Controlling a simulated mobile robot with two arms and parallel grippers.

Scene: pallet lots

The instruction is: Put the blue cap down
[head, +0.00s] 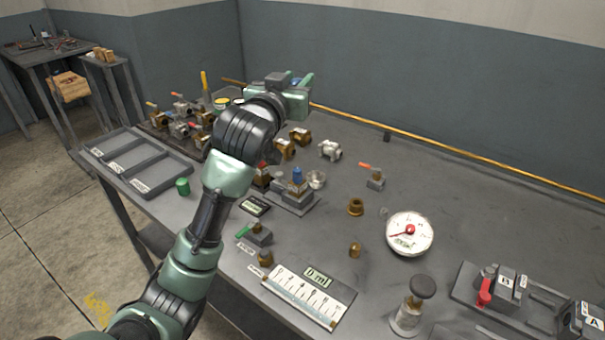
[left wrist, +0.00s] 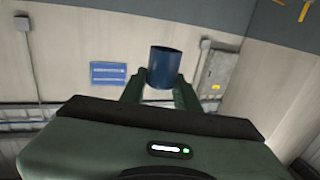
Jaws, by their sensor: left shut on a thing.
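My left gripper (left wrist: 160,92) is shut on the blue cap (left wrist: 164,66), which sits between its two fingertips in the left wrist view. In the head view my left gripper (head: 301,83) is raised over the far part of the table, near the back wall. Only a little of the blue cap (head: 297,81) shows there between the fingers. My right gripper is not in view.
The grey table (head: 460,215) holds many parts. A grey tray (head: 150,184) with compartments lies at its left, a green cap (head: 183,186) beside it. A white gauge (head: 410,233) and a measuring board (head: 309,297) lie nearer. Bare tabletop shows at the back right.

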